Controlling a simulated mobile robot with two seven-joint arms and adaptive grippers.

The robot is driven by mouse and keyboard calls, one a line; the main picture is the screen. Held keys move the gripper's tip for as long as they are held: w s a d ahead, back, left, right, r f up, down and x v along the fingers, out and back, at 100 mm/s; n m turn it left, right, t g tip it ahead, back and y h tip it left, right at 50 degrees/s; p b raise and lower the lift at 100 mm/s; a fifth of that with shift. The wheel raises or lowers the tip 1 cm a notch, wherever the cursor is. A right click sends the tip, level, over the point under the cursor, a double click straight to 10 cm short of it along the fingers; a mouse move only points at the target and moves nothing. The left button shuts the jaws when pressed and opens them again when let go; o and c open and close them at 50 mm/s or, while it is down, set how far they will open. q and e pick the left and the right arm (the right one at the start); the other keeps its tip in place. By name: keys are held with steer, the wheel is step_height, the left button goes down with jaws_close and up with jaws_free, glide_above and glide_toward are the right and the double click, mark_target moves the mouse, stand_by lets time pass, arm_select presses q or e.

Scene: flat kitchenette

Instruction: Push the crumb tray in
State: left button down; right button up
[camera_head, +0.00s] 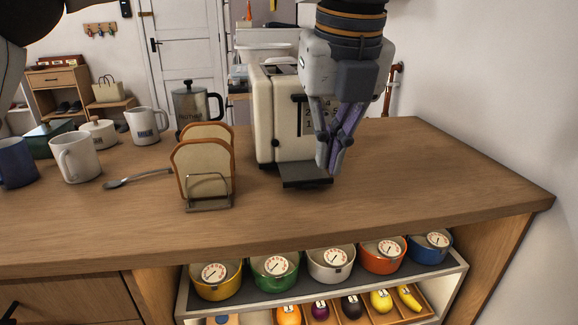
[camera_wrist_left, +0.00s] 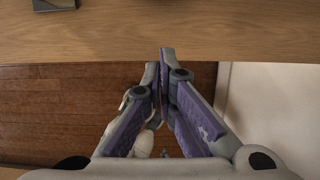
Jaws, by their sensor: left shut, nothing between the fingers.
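The closed fingers (camera_wrist_left: 162,62) also show in the left wrist view, over the counter's front edge. A dark-edged piece at that view's top left is too cropped to name.
A rack with two bread slices (camera_head: 203,165) stands left of the tray. A spoon (camera_head: 137,179), mugs (camera_head: 76,158) and a coffee press (camera_head: 197,104) are farther left. The counter (camera_head: 400,190) is clear to the right, up to the wall. Pots (camera_head: 331,262) sit on a shelf below.

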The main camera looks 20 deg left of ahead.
mark_target(306, 180)
arm_select(q)
steer(key=x, duration=0.3)
steer(key=b+x, duration=0.1)
steer(key=x, duration=0.4)
steer(key=shift+s+d+f, duration=0.2)
steer(key=shift+s+f, duration=0.15)
steer(key=shift+f, duration=0.1)
steer(key=shift+w+a+f+b, duration=0.2)
steer(key=shift+w+f+b, duration=0.15)
steer(key=shift+f, duration=0.3)
steer(key=shift+w+a+r, duration=0.15)
steer(key=shift+w+a, duration=0.2)
steer(key=shift+w, duration=0.2)
steer(key=shift+w+a+r, duration=0.1)
steer(key=shift+w+a, duration=0.25)
steer(key=shift+w, duration=0.15)
steer(key=shift+w+a, duration=0.35)
steer(key=shift+w, duration=0.1)
arm_select(e)
steer(key=shift+s+f+g, duration=0.3)
steer(key=shift+s+f, duration=0.6)
steer(key=shift+s, duration=0.25)
